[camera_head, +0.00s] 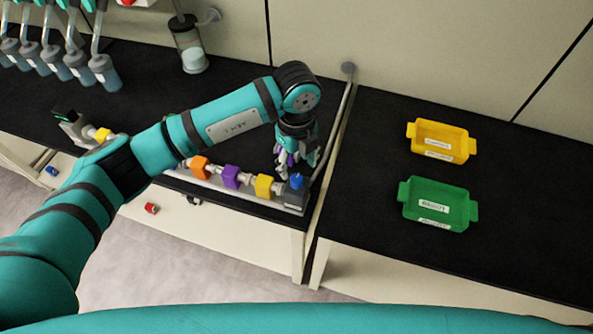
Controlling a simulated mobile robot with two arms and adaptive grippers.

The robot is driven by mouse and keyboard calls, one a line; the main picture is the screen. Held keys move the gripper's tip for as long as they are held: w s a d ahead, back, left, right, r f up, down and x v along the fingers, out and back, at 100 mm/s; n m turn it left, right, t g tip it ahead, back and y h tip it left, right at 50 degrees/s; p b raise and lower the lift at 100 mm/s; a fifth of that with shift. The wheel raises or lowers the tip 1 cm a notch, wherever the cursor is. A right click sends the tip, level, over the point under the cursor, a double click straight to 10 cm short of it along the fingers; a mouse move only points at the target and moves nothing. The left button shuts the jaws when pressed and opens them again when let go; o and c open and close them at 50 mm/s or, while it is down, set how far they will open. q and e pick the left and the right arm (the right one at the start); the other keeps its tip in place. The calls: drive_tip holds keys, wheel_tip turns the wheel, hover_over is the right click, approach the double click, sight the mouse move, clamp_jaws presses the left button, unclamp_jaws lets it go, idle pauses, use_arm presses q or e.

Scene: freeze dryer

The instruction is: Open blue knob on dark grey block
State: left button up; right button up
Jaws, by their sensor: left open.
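The blue knob (296,181) sits on top of the dark grey block (296,196), at the right end of a row of coloured valve blocks near the front edge of the black counter. My left gripper (296,169) points down just above and behind the knob, and its fingers are open. From this angle I cannot tell whether a finger touches the knob. No gripper of my right arm shows.
Yellow (264,186), purple (231,177) and orange (199,166) blocks stand left of the grey block on the same line. Yellow (441,141) and green (437,205) trays stand on the right counter.

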sight(297, 178)
use_arm(q)
wheel_tip(297, 178, down, 6)
drive_tip(key=shift+f+p, duration=0.2)
drive_tip(key=shift+p, duration=0.5)
clamp_jaws()
